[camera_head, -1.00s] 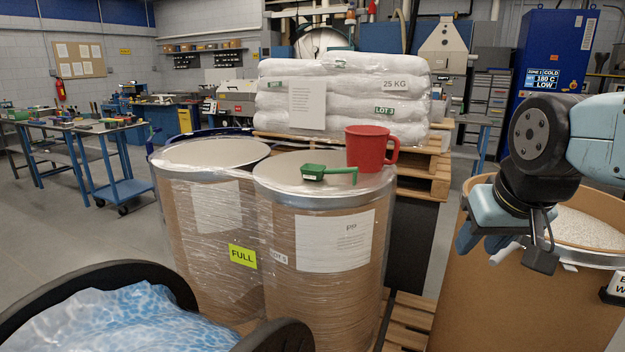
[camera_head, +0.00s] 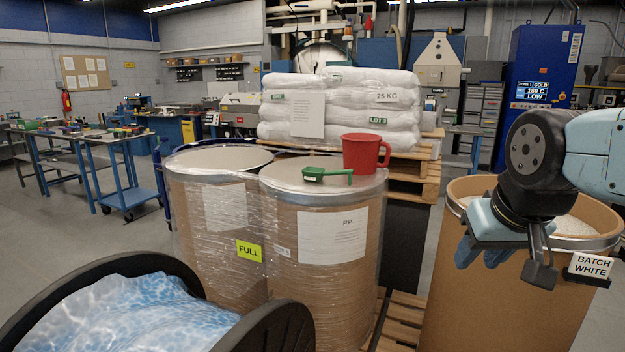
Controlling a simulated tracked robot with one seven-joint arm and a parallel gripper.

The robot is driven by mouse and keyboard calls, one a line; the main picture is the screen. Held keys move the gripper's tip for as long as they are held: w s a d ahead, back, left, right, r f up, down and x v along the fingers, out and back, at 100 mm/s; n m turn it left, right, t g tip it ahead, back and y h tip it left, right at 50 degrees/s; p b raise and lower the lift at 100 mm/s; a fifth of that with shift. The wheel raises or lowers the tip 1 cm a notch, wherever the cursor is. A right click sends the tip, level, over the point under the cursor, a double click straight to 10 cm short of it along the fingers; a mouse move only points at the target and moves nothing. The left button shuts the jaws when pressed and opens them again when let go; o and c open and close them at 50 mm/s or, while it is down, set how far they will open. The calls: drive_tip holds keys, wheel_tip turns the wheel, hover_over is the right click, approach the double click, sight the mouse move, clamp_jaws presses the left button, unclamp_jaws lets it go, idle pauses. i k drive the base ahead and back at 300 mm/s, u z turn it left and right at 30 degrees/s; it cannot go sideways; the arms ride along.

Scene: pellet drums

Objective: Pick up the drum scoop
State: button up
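A small green scoop (camera_head: 327,175) lies on the lid of the front wrapped drum (camera_head: 318,240), its bowl to the left and its handle to the right. A red jug (camera_head: 366,153) with a handle stands on the same lid, just behind and right of the scoop. My gripper (camera_head: 508,262) hangs at the right, in front of the open drum of white pellets (camera_head: 500,310), well away from the scoop. Its fingers are seen at an angle, and how far apart they are is unclear. I see nothing held in it.
A second wrapped drum (camera_head: 215,225) with a yellow FULL label stands to the left. White sacks (camera_head: 340,110) are stacked on pallets behind. Open floor lies at the left.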

sight(314, 174)
drive_tip(key=z, duration=0.2)
drive_tip(key=i, duration=0.9)
drive_tip(key=u, duration=0.1)
